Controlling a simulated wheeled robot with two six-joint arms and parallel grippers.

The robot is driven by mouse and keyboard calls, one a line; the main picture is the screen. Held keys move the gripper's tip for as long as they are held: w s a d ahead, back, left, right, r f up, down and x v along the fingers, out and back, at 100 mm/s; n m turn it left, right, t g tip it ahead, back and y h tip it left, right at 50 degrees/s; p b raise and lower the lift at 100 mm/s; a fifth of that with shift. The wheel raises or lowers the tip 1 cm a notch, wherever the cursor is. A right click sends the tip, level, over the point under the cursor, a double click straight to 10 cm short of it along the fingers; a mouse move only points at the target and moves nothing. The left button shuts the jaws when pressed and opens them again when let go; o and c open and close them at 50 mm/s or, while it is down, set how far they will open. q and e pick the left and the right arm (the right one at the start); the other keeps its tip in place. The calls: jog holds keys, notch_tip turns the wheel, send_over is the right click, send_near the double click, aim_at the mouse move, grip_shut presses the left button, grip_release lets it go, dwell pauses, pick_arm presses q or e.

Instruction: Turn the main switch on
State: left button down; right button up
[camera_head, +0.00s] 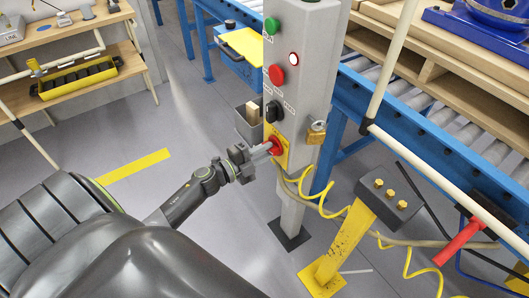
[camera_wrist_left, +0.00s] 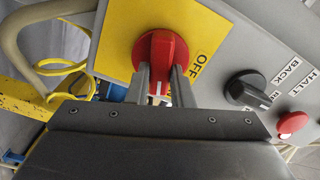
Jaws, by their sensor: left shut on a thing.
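The main switch is a red rotary knob (camera_head: 275,144) on a yellow plate (camera_head: 284,157), low on the grey control post (camera_head: 308,75). My left gripper (camera_head: 262,150) reaches it from the left. In the left wrist view the red knob (camera_wrist_left: 160,48) sits on the yellow plate (camera_wrist_left: 112,52), with the word OFF printed to its right. The fingers of my left gripper (camera_wrist_left: 162,84) are shut on the knob's grip, one on each side. A white mark shows on the knob between the fingers. My right gripper is not in view.
A black selector (camera_head: 272,111), a red button (camera_head: 277,75) and a green button (camera_head: 271,26) sit above the switch. A brass padlock (camera_head: 316,132) hangs on the post's right side. A yellow pedestal (camera_head: 345,240) and a roller conveyor (camera_head: 440,110) stand to the right.

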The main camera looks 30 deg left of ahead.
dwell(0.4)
pick_arm(q)
jog(key=c, duration=1.3)
grip_release()
jog(key=shift+s, duration=0.15)
jog(key=shift+s+a+f, duration=0.1)
jog(key=shift+s+a, duration=0.1)
jog(key=shift+s, duration=0.1)
jog(key=shift+b+v, duration=1.4)
jog(key=shift+v, duration=6.85)
